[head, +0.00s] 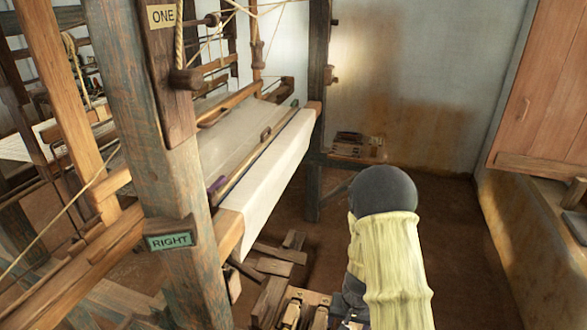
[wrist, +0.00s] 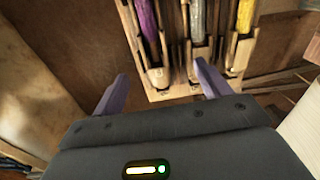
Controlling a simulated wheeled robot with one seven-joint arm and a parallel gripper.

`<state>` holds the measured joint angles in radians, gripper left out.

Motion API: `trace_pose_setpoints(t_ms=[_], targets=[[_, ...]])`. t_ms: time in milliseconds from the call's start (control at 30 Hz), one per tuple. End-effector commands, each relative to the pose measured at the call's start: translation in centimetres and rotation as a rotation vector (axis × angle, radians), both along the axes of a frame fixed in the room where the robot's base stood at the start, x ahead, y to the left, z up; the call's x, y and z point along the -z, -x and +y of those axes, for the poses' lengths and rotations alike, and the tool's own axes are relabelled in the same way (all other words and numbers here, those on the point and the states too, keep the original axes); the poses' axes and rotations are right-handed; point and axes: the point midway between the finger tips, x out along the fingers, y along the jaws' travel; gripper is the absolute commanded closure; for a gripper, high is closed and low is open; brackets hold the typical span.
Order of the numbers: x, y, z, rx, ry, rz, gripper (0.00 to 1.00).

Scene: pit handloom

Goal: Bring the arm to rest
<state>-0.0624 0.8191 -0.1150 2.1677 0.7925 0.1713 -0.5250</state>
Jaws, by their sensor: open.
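My gripper (wrist: 163,86) shows in the wrist view with its two grey-purple fingers spread apart and nothing between them. Beyond the fingertips is a wooden rack (wrist: 177,94) holding wooden pieces wound with purple (wrist: 147,22), pale grey (wrist: 197,22) and yellow (wrist: 244,18) thread. I cannot tell the exact gap between fingers and rack. In the head view my arm, with a dark round joint and a pale yellow sleeve, reaches down at the lower middle. It hides most of my gripper there. Part of the rack (head: 303,310) shows at the bottom edge, left of my arm.
The loom stands on the left, with a thick front post, a RIGHT sign (head: 170,241), a ONE sign (head: 162,15) and white cloth (head: 268,160). Wooden treadles (head: 275,262) lie below. A ledge (head: 530,230) and cabinet (head: 545,85) stand right. Brown floor (head: 455,240) is clear between.

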Motion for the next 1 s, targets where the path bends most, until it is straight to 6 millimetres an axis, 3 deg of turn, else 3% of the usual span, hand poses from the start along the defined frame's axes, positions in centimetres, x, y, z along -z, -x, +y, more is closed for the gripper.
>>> trace_pose_setpoints(t_ms=[33,200,600,800,1000], targets=[[-2.0,0.1,0.3,-0.014,-0.010,-0.020,0.24],[-7.5,1.4,1.0,-0.069,-0.029,-0.060,0.24],[-17.9,7.3,1.1,-0.201,0.005,-0.152,0.24],[-21.0,10.6,0.5,-0.253,0.056,-0.190,0.24],[-21.7,11.6,0.4,-0.267,0.075,-0.198,0.24]])
